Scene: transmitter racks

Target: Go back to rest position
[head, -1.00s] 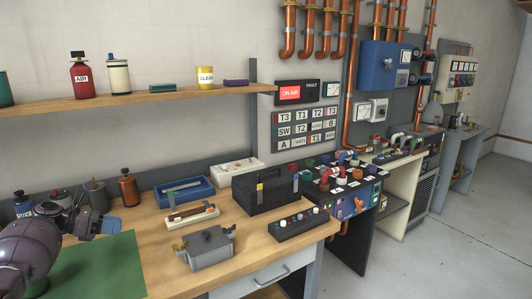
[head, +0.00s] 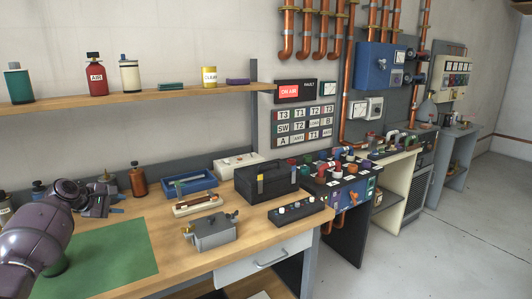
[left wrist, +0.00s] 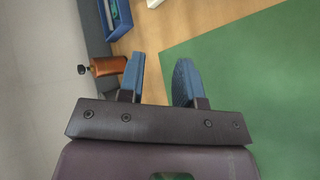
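My left arm comes in from the left in the head view. Its gripper (head: 110,198) is over the back of the workbench (head: 190,255), behind the green mat (head: 100,258). In the left wrist view the left gripper (left wrist: 158,82) has its two blue fingers apart with nothing between them. The green mat lies to the right of the fingers there. An orange-brown bottle (left wrist: 108,66) shows just left of the fingers; it also stands on the bench in the head view (head: 138,182). My right gripper is in neither view.
A grey metal box (head: 212,232), a blue tray (head: 188,184), a black toolbox (head: 268,184) and a button panel (head: 297,211) stand on the bench. A shelf (head: 150,97) above holds bottles and cans. Floor at right (head: 430,240) is clear.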

